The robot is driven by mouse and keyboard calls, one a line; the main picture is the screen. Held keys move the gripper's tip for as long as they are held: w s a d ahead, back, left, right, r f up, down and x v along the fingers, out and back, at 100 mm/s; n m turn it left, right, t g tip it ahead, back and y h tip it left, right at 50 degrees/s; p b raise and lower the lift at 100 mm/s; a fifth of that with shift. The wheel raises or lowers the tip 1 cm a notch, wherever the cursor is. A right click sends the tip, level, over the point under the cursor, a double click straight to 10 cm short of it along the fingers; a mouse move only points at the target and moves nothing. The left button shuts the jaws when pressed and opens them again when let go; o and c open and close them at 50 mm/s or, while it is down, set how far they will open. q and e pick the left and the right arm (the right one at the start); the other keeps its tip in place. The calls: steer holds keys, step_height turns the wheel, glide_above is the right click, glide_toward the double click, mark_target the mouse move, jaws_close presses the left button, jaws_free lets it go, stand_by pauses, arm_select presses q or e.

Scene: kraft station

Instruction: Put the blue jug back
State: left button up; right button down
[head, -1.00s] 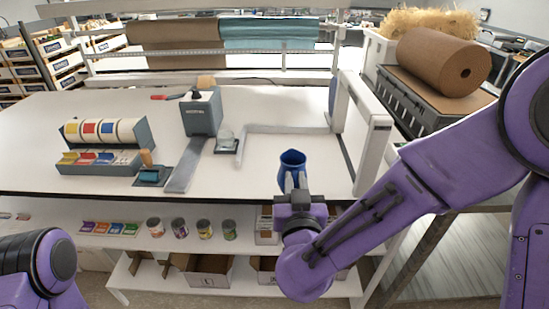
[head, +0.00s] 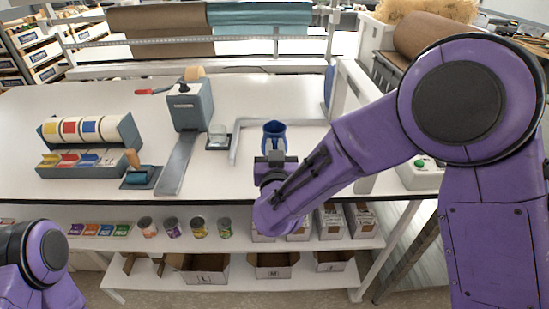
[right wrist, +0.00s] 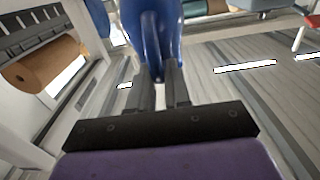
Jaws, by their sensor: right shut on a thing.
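The blue jug (head: 274,130) is held upright by my right gripper (head: 273,158), over the front part of the white table. In the right wrist view the jug (right wrist: 152,35) fills the top middle, and the two fingers of my right gripper (right wrist: 160,88) are closed on its lower part. I cannot tell from these views whether the jug's base touches the table. My left arm shows at the lower left of the head view, but its gripper is out of the picture.
The white table (head: 100,100) holds a label dispenser (head: 90,130), a grey tape machine (head: 189,105) and a small glass on a dark scale (head: 218,138). Cans and cartons stand on the shelf below.

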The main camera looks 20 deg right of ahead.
steer(key=shift+w+f, duration=0.35)
steer(key=shift+f, duration=0.05)
steer(key=shift+w+d+f, duration=0.1)
steer(key=shift+w+f, duration=0.05)
steer(key=shift+f, duration=0.8)
steer(key=shift+w+f, duration=0.15)
steer(key=shift+f, duration=0.8)
steer(key=shift+s, duration=0.1)
steer(key=shift+f, duration=0.2)
steer(key=c, duration=1.1)
jaws_free()
